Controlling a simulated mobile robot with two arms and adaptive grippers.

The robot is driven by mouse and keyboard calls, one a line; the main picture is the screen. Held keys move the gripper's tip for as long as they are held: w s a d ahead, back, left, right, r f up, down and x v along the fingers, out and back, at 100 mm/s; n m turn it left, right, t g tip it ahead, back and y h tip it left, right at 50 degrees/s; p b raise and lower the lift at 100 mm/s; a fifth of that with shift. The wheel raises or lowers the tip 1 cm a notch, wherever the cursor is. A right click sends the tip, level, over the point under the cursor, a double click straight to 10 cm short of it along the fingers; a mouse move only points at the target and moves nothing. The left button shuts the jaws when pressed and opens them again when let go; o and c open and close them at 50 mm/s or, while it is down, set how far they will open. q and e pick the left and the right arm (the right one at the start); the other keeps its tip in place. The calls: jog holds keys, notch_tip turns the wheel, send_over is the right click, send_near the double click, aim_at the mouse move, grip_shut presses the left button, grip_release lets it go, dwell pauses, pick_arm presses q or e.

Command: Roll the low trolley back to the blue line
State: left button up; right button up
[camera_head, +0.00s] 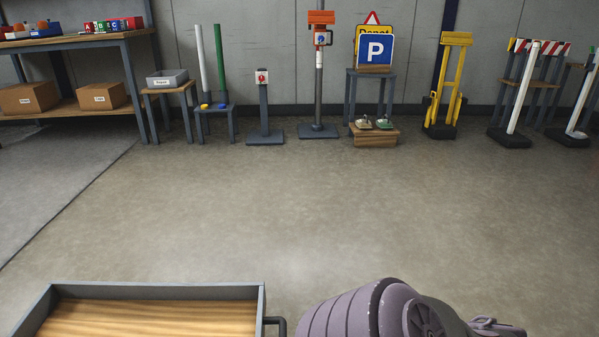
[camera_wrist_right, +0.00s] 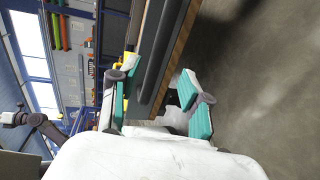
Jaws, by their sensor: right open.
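The low trolley (camera_head: 150,292) is at the bottom left of the head view, cut off by the frame. It has a wooden deck inside a raised grey rim and a dark handle (camera_head: 281,326) on its right side. My right arm is right of it, and no fingers show clearly there. In the right wrist view my right gripper (camera_wrist_right: 158,82) is open, with teal pads apart. A dark bar (camera_wrist_right: 158,45) beside a wood-edged grey panel appears between the pads; I cannot tell how deep it sits. The blue line and my left gripper are not in view.
Along the back wall stand a workbench (camera_head: 80,40) with boxes, a blue parking sign (camera_head: 376,50), a yellow stand (camera_head: 447,85) and striped barriers (camera_head: 538,47). A wooden step (camera_head: 374,136) sits below the sign. The grey floor between is clear.

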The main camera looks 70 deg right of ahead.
jog(key=shift+v, duration=1.45)
